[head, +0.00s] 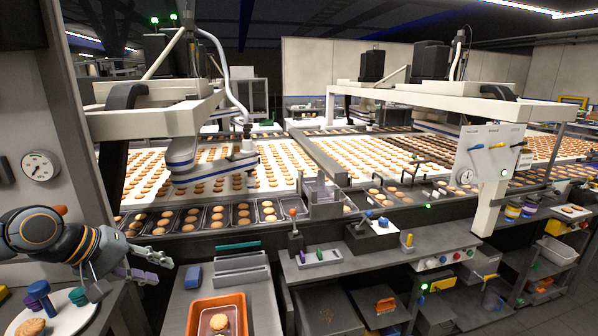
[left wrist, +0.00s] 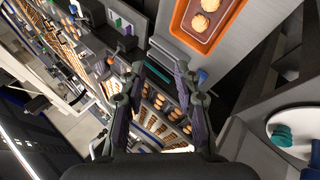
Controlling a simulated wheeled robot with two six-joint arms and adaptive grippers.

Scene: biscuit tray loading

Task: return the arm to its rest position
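My left gripper (head: 150,266) comes in from the left in the head view. It is in the air above the gap between the left side table and the grey counter. Its fingers are spread apart with nothing between them; the left wrist view also shows the two fingers (left wrist: 155,100) apart and empty. An orange tray (head: 192,322) lies on the counter to the right of and below the gripper, with a biscuit (head: 219,322) in it. The tray also shows at the top of the left wrist view (left wrist: 176,22). My right gripper is in neither view.
A white plate (head: 72,323) with blue and teal items stands below my left arm. A blue block (head: 193,277) and grey holders (head: 241,277) are on the counter. Conveyor belts with biscuits run behind, under a white gantry (head: 150,122). A gauge panel is on the left wall.

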